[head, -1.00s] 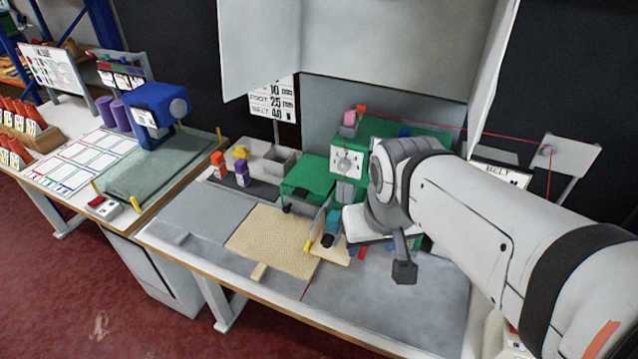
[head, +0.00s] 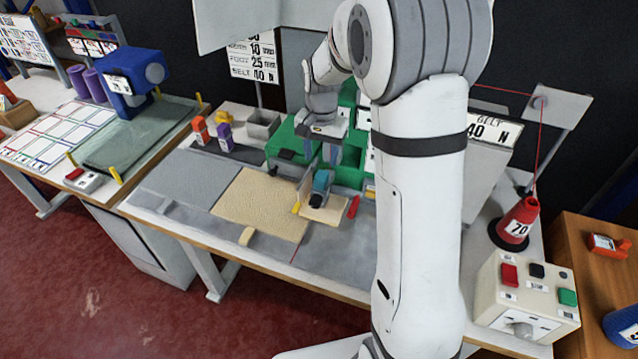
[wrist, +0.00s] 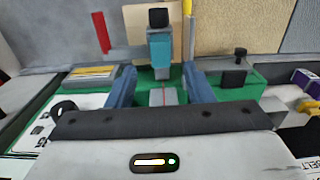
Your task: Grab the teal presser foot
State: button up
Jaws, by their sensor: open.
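The teal presser foot (head: 321,182) stands upright on the small tan board in front of the green machine, with a dark block at its top or end. In the wrist view the teal presser foot (wrist: 160,48) lies beyond my fingertips, roughly centred between them. My gripper (head: 325,153) hangs over the green machine bed, just behind the foot. In the wrist view my gripper (wrist: 161,78) has its two blue-grey fingers wide apart with nothing between them. A thin red thread runs near the foot.
Green machine parts (head: 345,172) surround my gripper. A red strip (head: 353,207) lies right of the foot. An orange piece (head: 199,130) and a purple piece (head: 224,130) stand at left. A tan rug piece (head: 260,203) lies in front. A red 70 cone (head: 517,222) stands far right.

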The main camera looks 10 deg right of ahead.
aim_at(322, 175)
jog(key=shift+w+f, duration=0.4)
jog(key=shift+f, duration=0.4)
notch_tip(322, 175, down, 7)
jog(key=shift+d+f+p, duration=0.1)
jog(key=shift+d+p, duration=0.05)
jog(key=shift+p, duration=0.5)
grip_shut()
